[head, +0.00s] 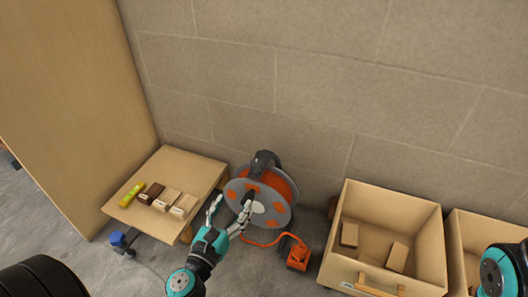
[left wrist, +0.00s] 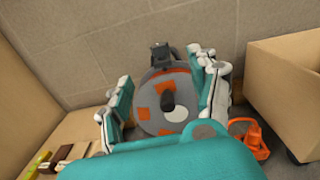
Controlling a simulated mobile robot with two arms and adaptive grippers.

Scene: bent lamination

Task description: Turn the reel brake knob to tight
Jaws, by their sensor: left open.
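The cable reel (head: 283,189) stands on the floor against the block wall, with a grey disc face, orange patches and a black handle on top. A dark knob (left wrist: 168,101) sits at the middle of its face in the left wrist view. My left gripper (head: 229,204) is open in front of the reel face. In the left wrist view its fingers (left wrist: 161,97) stand apart on either side of the disc, with the knob between them and nothing held. I cannot tell how near the fingertips are to the knob. My right gripper is out of view.
A low wooden table (head: 152,216) with several small blocks and a yellow piece (head: 131,195) stands left of the reel. An orange plug box (head: 298,256) lies on the floor in front. A wooden crate (head: 427,238) with two blocks stands to the right.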

